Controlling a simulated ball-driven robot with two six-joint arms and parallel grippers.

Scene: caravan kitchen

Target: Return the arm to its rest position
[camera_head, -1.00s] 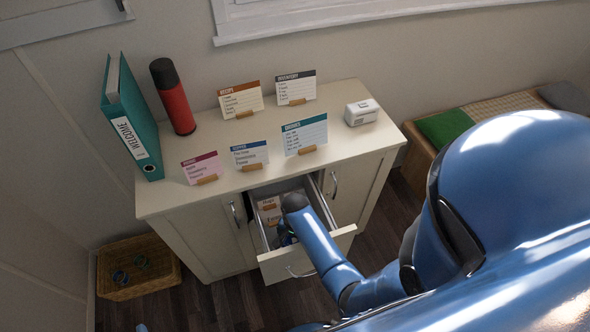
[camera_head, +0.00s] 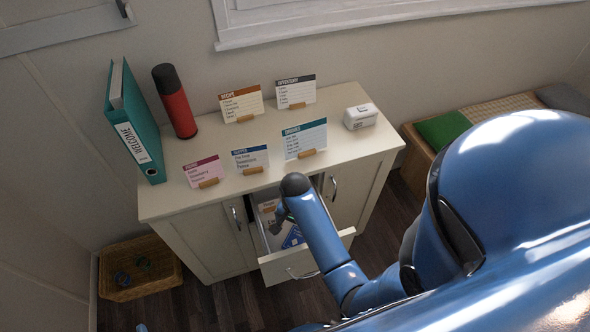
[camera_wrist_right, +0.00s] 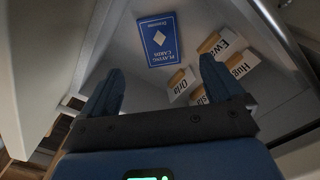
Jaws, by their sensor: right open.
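My right gripper (camera_head: 281,217) is over the open drawer (camera_head: 287,268) of the cream cabinet. In the right wrist view, its two blue fingers (camera_wrist_right: 158,90) are wide apart with nothing between them. A blue box of playing cards (camera_wrist_right: 160,40) lies in the drawer beyond the fingertips; it shows partly in the head view (camera_head: 292,238), beside the right arm. My left gripper does not show.
The drawer also holds several name cards (camera_wrist_right: 181,81). The cabinet top (camera_head: 222,158) carries a teal binder (camera_head: 135,125), a red flask (camera_head: 176,105), several cards on wooden holders and a small white box (camera_head: 360,116). A wicker basket (camera_head: 150,285) stands on the floor.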

